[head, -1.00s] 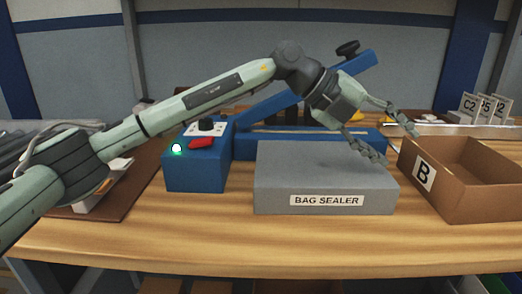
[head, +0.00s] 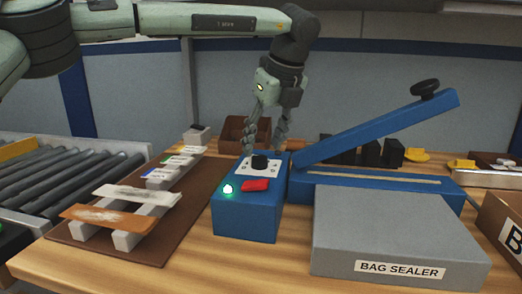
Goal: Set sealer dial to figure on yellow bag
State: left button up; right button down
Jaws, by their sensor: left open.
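The blue sealer control box (head: 245,217) has a black dial (head: 260,162) on a white plate, a red switch (head: 255,185) and a lit green lamp (head: 228,189). The dial's setting is too small to read. My left gripper (head: 262,150) points down, open and empty, its fingers just above and behind the dial; I cannot tell whether they touch it. Several bags or strips lie on a brown board at the left, including an orange-brown one (head: 105,216) and a white one (head: 150,194). Their small print is unreadable, and I cannot tell which is the yellow bag.
The sealer's raised blue arm (head: 380,128) slopes up to the right behind its grey block (head: 395,235). A roller conveyor (head: 45,175) is at left, a cardboard box (head: 508,225) at right. Small yellow items (head: 417,155) sit at the back right.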

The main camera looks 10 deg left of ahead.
aim_at(260, 156)
pick_arm(q)
jog(key=shift+x, duration=1.7)
pick_arm(e)
jog(key=shift+s+d+f, duration=0.1)
jog(key=shift+s+f, duration=0.15)
jog(key=shift+f, duration=0.2)
jog(key=shift+s+d+f, duration=0.1)
jog(key=shift+s+f, duration=0.1)
jog(key=shift+f, duration=0.25)
pick_arm(q)
jog(key=shift+c, duration=0.2)
jog(key=c, duration=1.1)
